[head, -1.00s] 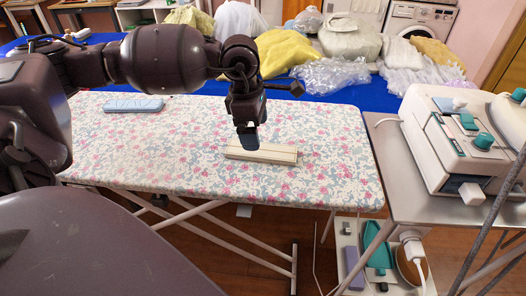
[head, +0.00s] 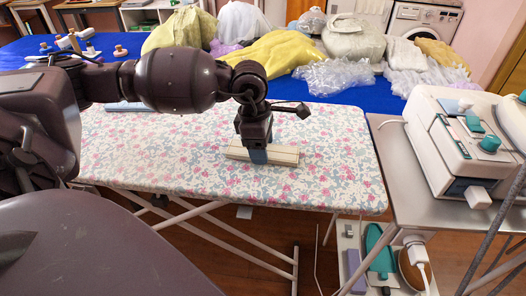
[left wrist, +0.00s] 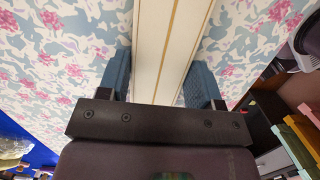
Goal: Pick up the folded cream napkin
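The folded cream napkin (head: 284,154) is a long, narrow pad with tan stripes. It lies flat on the floral ironing board (head: 200,183). My left gripper (head: 258,158) points down over the napkin's middle. In the left wrist view the napkin (left wrist: 162,50) runs between the two blue-grey fingers of my left gripper (left wrist: 160,85). One finger is on each long side, close to the napkin's edges. The fingers are apart, and I see no clear squeeze on the napkin. My right gripper is not in view.
A folded blue cloth (head: 125,107) lies on the board, partly behind my left arm. A blue table (head: 300,92) with heaped yellow and white bundles stands behind. A white and teal machine (head: 460,145) stands on a metal stand at the right. The board's right part is clear.

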